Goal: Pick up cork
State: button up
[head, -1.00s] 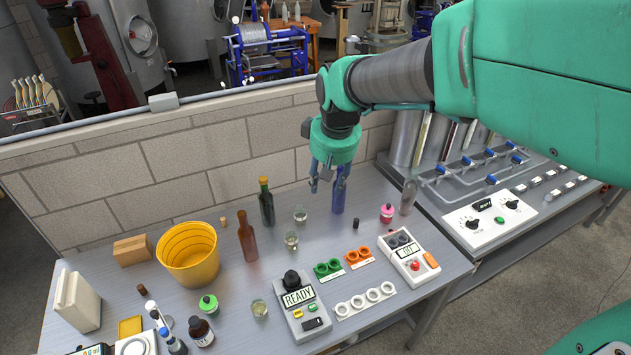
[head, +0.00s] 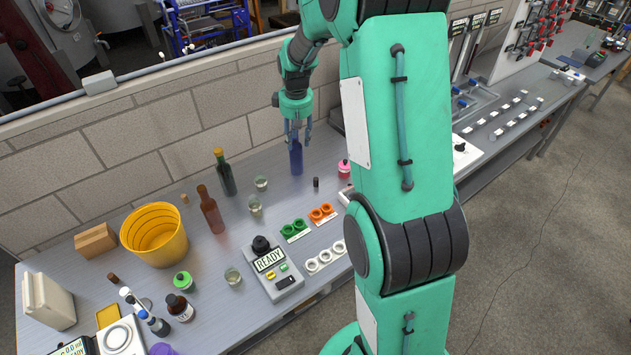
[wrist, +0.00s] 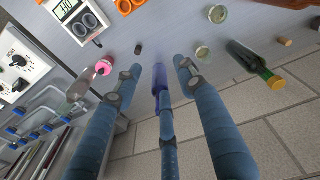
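A small tan cork (head: 184,198) stands on the grey bench beside the yellow bucket in the head view. It also shows at the right in the wrist view (wrist: 284,42). My gripper (head: 297,138) is well to the right of it, over a blue bottle (head: 296,160). In the wrist view my gripper (wrist: 157,72) has its fingers spread apart, with the blue bottle (wrist: 161,85) between them and gaps on both sides. Nothing is held. A darker brown stopper-like piece (head: 113,278) lies at the front left; I cannot tell if it is cork.
A green bottle (head: 226,175) and a brown bottle (head: 210,212) stand between my gripper and the cork. The yellow bucket (head: 150,240) is left of the cork. Small glasses (head: 261,183) stand nearby. A block wall (head: 120,160) runs behind the bench.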

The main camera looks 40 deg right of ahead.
jog(key=g+p, duration=0.1)
jog(key=p, duration=0.1)
send_over(316, 179)
notch_tip(316, 179, down, 17)
jog(key=shift+w+n, duration=0.2)
jog(key=shift+n, duration=0.2)
jog(key=shift+f, duration=0.1)
jog(key=shift+f, duration=4.25)
jog(key=shift+f, duration=0.15)
jog(key=shift+s+f, duration=0.1)
jog(key=shift+f, duration=2.35)
jog(key=shift+c, duration=0.5)
jog(key=c, duration=0.7)
